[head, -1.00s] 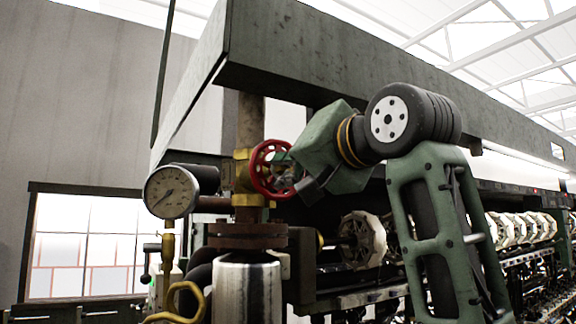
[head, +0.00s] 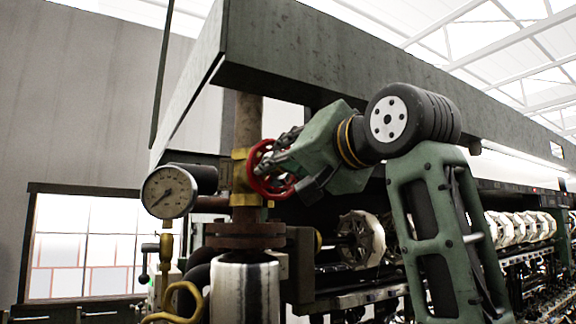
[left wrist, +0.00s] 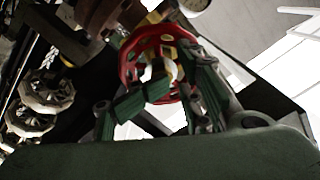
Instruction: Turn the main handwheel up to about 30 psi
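The red main handwheel (head: 268,172) sits on the brass valve (head: 241,180) beside the vertical pipe. The round gauge (head: 170,191) stands left of it with a pale dial; its needle points to the lower left, but the numbers are too small to read. My left gripper (head: 287,165) is at the wheel's right side, its fingers overlapping the rim. In the left wrist view the green fingers (left wrist: 175,80) lie across the red wheel (left wrist: 133,62), with tips apart; whether they clamp the rim is unclear. My right gripper is not in view.
A big dark beam (head: 320,60) runs above the wheel and my arm. A flanged metal cylinder (head: 245,285) and a yellow hose (head: 180,300) stand below. Pale reels (head: 360,238) line the machine to the right.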

